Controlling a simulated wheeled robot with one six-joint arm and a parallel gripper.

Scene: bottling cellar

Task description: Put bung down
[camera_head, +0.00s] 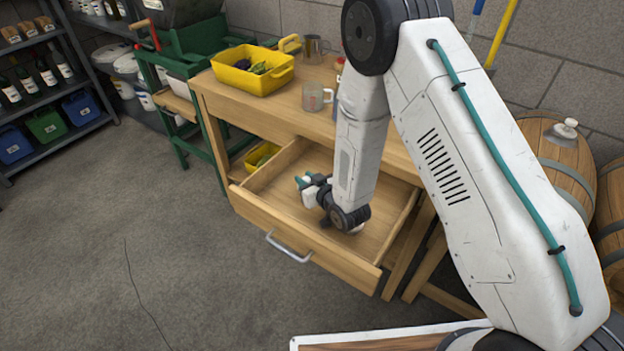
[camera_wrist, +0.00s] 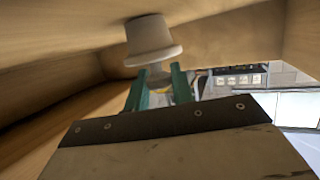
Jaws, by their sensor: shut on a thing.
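The bung (camera_wrist: 150,40) is a pale beige tapered stopper with a wider flange, seen close in the wrist view. My gripper (camera_wrist: 158,82) is shut on its narrow end, with a green finger on either side. The bung's tapered end points away from the fingers, near a wooden surface; I cannot tell whether it touches. In the head view my gripper (camera_head: 306,181) is inside the open wooden drawer (camera_head: 285,232), low down and reaching toward its left side. The bung is not clear in that view.
Above the drawer, the workbench (camera_head: 225,92) carries a yellow basin (camera_head: 252,82), a glass mug (camera_head: 313,97) and a metal jug (camera_head: 314,48). Barrels (camera_head: 560,155) stand at right. The left floor is clear.

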